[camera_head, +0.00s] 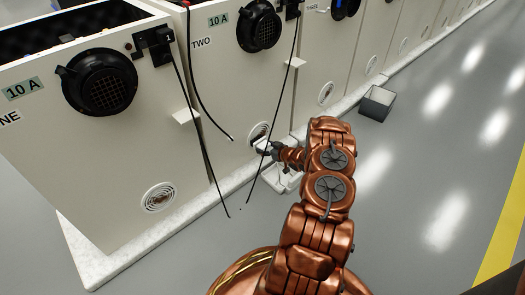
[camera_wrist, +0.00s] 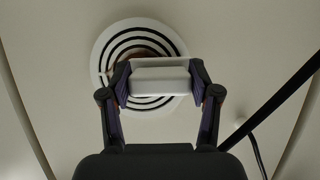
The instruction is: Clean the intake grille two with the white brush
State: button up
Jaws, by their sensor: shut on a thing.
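The white brush (camera_wrist: 160,79) is held crosswise between the fingertips of my gripper (camera_wrist: 162,84), which is shut on it. In the wrist view the brush overlaps the intake grille (camera_wrist: 108,48), a round white disc with dark concentric slots. A brownish patch shows near the grille's middle, partly hidden by the brush and fingers. I cannot tell whether the brush touches the grille. In the head view my gripper (camera_head: 268,149) is low at the front of the cabinet labelled TWO (camera_head: 228,85), close to its grille (camera_head: 259,132), which is partly covered.
Loose black cables (camera_head: 193,120) hang in front of the cabinets, left of my gripper. A white container (camera_head: 285,180) is below my gripper by the pale plinth. A grey open bin (camera_head: 377,102) stands on the floor further right. Floor on the right is clear.

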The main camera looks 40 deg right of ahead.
jog(key=shift+d+b, duration=0.55)
jog(key=shift+d, duration=1.9)
jog(key=d+b, duration=0.1)
jog(key=d, duration=0.2)
jog(key=shift+w+d, duration=0.1)
jog(key=shift+d, duration=0.1)
jog(key=shift+r, duration=0.1)
jog(key=shift+a+p, duration=2.3)
jog(key=shift+a, duration=1.3)
